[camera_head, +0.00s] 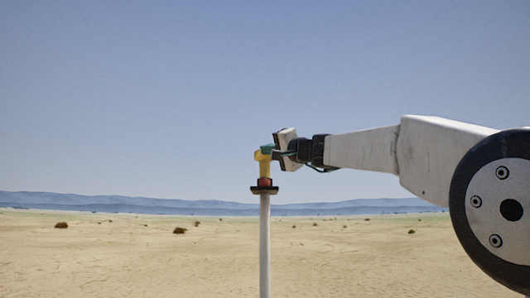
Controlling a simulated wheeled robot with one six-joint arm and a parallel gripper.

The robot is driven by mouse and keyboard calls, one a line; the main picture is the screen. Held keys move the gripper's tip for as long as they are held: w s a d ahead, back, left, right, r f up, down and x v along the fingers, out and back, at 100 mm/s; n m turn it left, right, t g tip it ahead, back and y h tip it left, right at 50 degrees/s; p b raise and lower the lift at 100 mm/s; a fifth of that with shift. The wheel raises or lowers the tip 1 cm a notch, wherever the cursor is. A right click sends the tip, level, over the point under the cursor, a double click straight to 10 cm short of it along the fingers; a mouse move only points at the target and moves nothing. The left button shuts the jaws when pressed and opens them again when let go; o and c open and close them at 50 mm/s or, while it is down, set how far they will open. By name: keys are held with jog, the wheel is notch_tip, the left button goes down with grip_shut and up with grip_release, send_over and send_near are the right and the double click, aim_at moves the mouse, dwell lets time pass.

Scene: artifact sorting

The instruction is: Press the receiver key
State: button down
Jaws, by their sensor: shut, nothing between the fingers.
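The receiver key looks to be the red piece (264,182) on top of a thin pale post (264,245), with a dark plate (264,190) around or under it. My gripper (263,158) comes in from the right, shut and empty, with its yellow and green fingers pointing down over the red piece. The fingertips are right above the red piece and look to be at or very near its top. I cannot tell whether they touch it or whether it is pushed down.
The post stands alone on open, flat sandy ground (130,260). Several small dark bushes (180,230) lie far off, with low hills along the horizon. My arm fills the right side. The space left of the post is clear.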

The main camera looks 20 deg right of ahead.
jog(key=shift+s+a, duration=0.1)
jog(key=shift+s, duration=0.1)
jog(key=shift+s, duration=0.1)
jog(key=s, duration=0.1)
jog(key=s+a, duration=0.1)
jog(key=s, duration=0.3)
jog(key=shift+s+a, duration=0.25)
jog(key=shift+a, duration=0.15)
dwell(2.0)
jog(key=shift+s+a+r+m+g, duration=0.15)
jog(key=shift+s+r+m+g, duration=0.1)
jog(key=shift+s+r, duration=0.25)
jog(key=shift+s+a+r+m+g, duration=0.15)
jog(key=shift+s+r+m, duration=0.1)
jog(key=shift+s+r, duration=0.2)
jog(key=shift+w+d+f, duration=0.15)
jog(key=shift+w+d, duration=0.3)
jog(key=shift+w, duration=0.9)
jog(key=shift+w+d+f, duration=0.2)
jog(key=shift+w+d, duration=0.25)
jog(key=shift+w, duration=0.95)
jog(key=shift+w+d+f, duration=0.15)
jog(key=shift+w+d, duration=0.3)
jog(key=shift+w, duration=0.9)
